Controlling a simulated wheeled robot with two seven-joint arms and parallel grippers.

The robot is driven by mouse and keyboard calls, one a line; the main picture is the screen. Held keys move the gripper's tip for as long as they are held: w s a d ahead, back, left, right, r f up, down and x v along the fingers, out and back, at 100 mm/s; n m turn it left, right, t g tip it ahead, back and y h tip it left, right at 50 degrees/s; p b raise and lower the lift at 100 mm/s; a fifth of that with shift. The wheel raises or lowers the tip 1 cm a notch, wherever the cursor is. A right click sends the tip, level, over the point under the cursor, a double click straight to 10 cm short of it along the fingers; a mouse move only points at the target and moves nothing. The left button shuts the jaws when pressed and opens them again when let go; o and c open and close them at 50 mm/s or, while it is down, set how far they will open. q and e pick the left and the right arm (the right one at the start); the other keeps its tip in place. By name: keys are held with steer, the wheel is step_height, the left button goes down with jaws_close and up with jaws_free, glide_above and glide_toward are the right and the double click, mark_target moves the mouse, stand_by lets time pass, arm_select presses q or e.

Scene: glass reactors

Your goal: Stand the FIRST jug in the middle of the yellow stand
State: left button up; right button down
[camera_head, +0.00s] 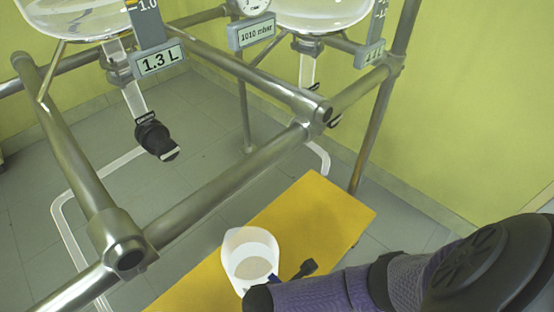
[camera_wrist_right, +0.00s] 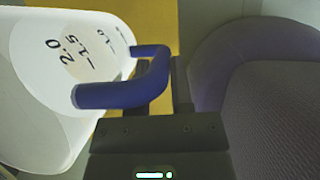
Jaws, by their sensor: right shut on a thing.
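The jug (camera_head: 250,243) is white with a blue handle, and I look down into its open top in the head view. It appears upright over the yellow stand (camera_head: 325,212), nearer the picture's lower-left part of it than its right end. I cannot tell whether its base touches the stand. In the right wrist view the jug (camera_wrist_right: 55,85) fills the left side, with a printed scale up to 2.0. My right gripper (camera_head: 288,281) is shut on the blue handle (camera_wrist_right: 125,90). My left gripper is not in view.
A steel pipe frame (camera_head: 215,175) stands close behind and left of the stand. Glass vessels hang above it, with a 1.3 L label (camera_head: 160,62), a 1010 mbar gauge (camera_head: 255,33) and a black outlet valve (camera_head: 154,138). The stand's right part is bare.

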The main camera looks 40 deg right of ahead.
step_height(320, 180, down, 4)
steer(key=b, duration=0.2)
steer(key=shift+b, duration=0.35)
steer(key=shift+w+r, duration=0.1)
steer(key=shift+r, duration=0.25)
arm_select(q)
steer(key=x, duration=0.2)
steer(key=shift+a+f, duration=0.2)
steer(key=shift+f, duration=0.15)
arm_select(e)
steer(key=c, duration=0.5)
jaws_free()
steer(key=shift+f, duration=0.15)
arm_select(q)
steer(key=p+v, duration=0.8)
steer(key=p, duration=0.1)
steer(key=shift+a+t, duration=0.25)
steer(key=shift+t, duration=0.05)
arm_select(e)
steer(key=v, duration=1.2)
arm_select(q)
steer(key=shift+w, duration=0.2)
